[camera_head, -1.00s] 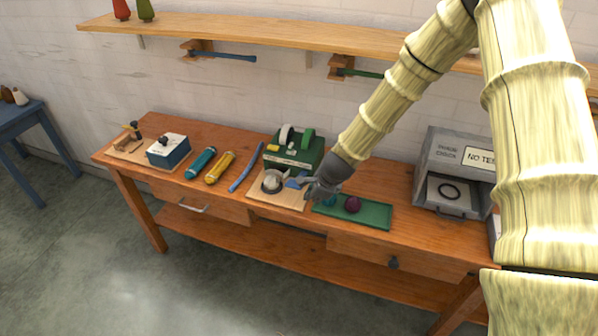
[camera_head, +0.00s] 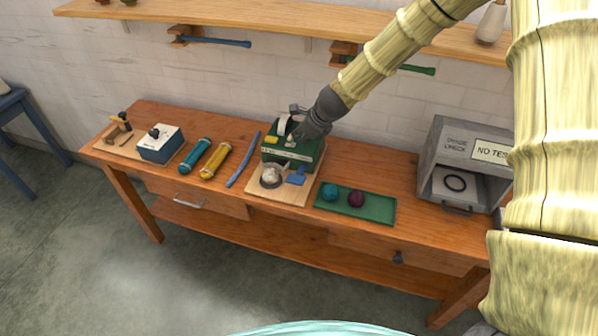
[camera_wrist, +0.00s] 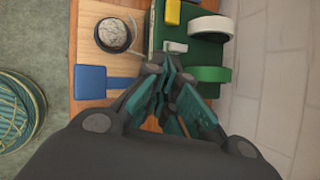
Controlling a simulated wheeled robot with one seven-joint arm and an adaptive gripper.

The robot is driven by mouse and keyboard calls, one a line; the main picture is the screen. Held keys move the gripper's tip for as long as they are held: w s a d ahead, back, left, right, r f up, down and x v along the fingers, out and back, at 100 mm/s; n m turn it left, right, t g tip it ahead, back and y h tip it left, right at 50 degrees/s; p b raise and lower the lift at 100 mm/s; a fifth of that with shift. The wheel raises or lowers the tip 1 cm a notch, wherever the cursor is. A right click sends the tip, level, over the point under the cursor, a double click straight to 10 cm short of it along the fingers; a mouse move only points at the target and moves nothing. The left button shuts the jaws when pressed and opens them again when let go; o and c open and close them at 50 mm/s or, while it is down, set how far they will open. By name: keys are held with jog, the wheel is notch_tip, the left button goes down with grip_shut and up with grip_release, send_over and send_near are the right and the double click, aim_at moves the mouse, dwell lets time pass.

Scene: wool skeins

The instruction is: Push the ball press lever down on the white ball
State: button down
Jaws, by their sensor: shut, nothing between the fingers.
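The white ball (camera_head: 270,174) sits in a dark round cup on a light wooden board (camera_head: 283,192); the ball shows in the wrist view (camera_wrist: 114,33). A blue flat paddle (camera_head: 296,176), seemingly the press lever, lies to the right of the cup, not over the ball. In the wrist view the blue paddle (camera_wrist: 90,82) is apart from the ball, its narrow arm running toward my fingers. My gripper (camera_head: 303,132) is shut and empty, over the green box behind the board. Its fingers (camera_wrist: 163,68) hide part of the board and box.
The green box (camera_head: 292,153) carries white and green rolls. A green tray (camera_head: 378,208) with teal and purple balls lies right. Left are a blue rod (camera_head: 243,160) and yellow (camera_head: 216,161) and teal (camera_head: 195,156) cylinders. A grey box (camera_head: 439,150) stands far right.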

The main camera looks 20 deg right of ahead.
jog(key=b, duration=0.7)
send_over(298, 172)
jog(key=w, duration=0.1)
jog(key=shift+w+d+f, duration=0.1)
jog(key=shift+d+f, duration=0.1)
jog(key=shift+f, duration=1.6)
jog(key=shift+d+f, duration=0.15)
jog(key=shift+f, duration=1.6)
jog(key=shift+s+a+f, duration=0.15)
jog(key=shift+s+f, duration=0.05)
jog(key=shift+f, duration=0.4)
jog(key=shift+f+b, duration=0.15)
jog(key=shift+b, duration=0.15)
jog(key=shift+s+f, duration=0.1)
jog(key=shift+f, duration=0.1)
jog(key=shift+s+a+f+b, duration=0.15)
jog(key=shift+s+f+b, duration=0.05)
jog(key=shift+f+b, duration=0.3)
jog(key=shift+s+a+f+b, duration=0.15)
jog(key=shift+f+b, duration=0.25)
jog(key=shift+f, duration=0.2)
jog(key=shift+r, duration=0.1)
jog(key=shift+w+d+r+p, duration=0.15)
jog(key=shift+w+r+p, duration=0.1)
jog(key=shift+r+p, duration=0.5)
jog(key=shift+w+d+r+p, duration=0.15)
jog(key=shift+w+r+p, duration=0.05)
jog(key=shift+r+p, duration=0.5)
